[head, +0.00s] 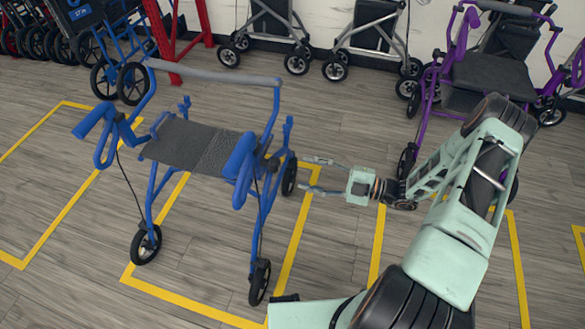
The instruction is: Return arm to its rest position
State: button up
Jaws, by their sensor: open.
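My arm, pale green and black, reaches up from the bottom right of the head view and bends back to the left. My gripper (307,174) points left with its two fingers apart and nothing between them. It is close to the right side of a blue rollator (190,145) with a dark grey seat. In the picture the fingertips are just right of a rear wheel of the rollator. I cannot tell whether they touch it. The rollator stands upright over a yellow-outlined floor box.
A purple rollator (490,75) stands behind my arm at the upper right. Grey-framed rollators (370,30) line the white wall. More blue rollators (88,30) and a red rack post (165,40) are at the upper left. Yellow lines (45,236) mark the wood floor, which is clear at the lower left.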

jog(key=shift+v, duration=1.05)
